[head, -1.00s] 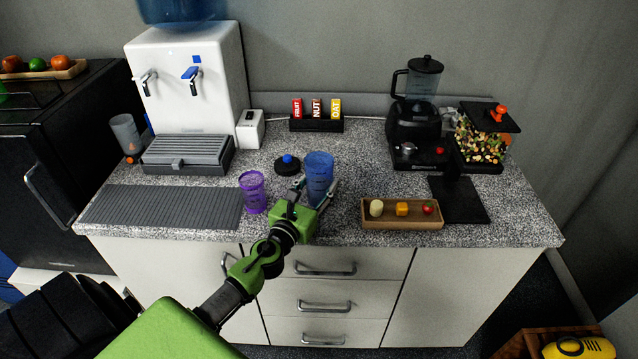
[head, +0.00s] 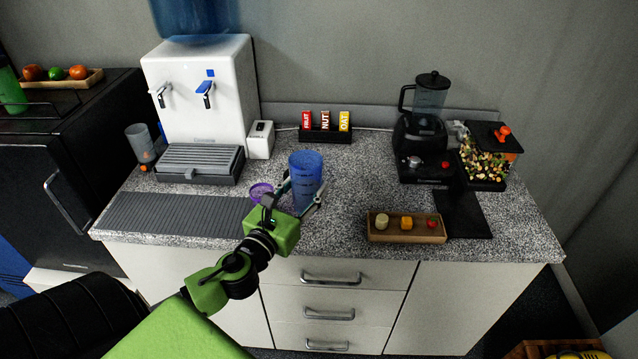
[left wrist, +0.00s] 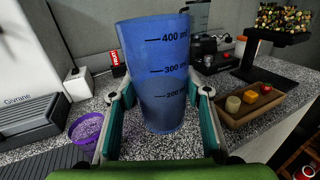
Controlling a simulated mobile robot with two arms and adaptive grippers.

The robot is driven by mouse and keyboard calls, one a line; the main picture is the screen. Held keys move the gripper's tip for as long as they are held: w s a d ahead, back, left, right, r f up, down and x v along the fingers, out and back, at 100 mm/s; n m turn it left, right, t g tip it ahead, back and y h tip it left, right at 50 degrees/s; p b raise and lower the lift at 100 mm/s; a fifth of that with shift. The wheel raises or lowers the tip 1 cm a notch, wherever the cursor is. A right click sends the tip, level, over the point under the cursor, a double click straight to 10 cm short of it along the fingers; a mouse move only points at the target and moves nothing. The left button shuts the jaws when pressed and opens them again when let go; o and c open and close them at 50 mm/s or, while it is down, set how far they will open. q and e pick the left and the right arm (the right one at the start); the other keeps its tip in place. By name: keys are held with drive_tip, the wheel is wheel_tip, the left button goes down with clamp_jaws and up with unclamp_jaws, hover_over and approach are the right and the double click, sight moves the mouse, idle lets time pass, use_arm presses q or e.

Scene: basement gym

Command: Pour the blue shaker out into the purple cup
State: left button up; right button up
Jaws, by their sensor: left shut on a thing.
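The blue shaker (head: 307,172) is a translucent tumbler with dark volume marks, upright and open at the top. My left gripper (head: 293,200) is shut around its lower half and appears to hold it a little above the counter. In the left wrist view, the shaker (left wrist: 158,70) stands between the two fingers, and its lower part looks darker. The purple cup (head: 259,190) stands on the counter just left of the shaker, partly hidden by my gripper. The left wrist view shows the cup (left wrist: 88,128) at lower left, open at the top. My right gripper is not in view.
A white water dispenser (head: 200,95) with a grey drip tray stands at back left, beside a ribbed grey mat (head: 165,215). A wooden tray (head: 405,238) with small food pieces lies to the right. A black blender (head: 425,140) stands at back right.

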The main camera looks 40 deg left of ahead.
sight(298, 189)
use_arm(q)
drive_tip(key=s, duration=0.1)
drive_tip(key=s+r, duration=0.1)
drive_tip(key=s, duration=0.1)
drive_tip(key=shift+s+d+r, duration=0.15)
drive_tip(key=shift+s+r, duration=0.5)
drive_tip(key=shift+s, duration=0.05)
wheel_tip(298, 189, up, 5)
drive_tip(key=p, duration=0.5)
drive_tip(key=shift+f, duration=0.1)
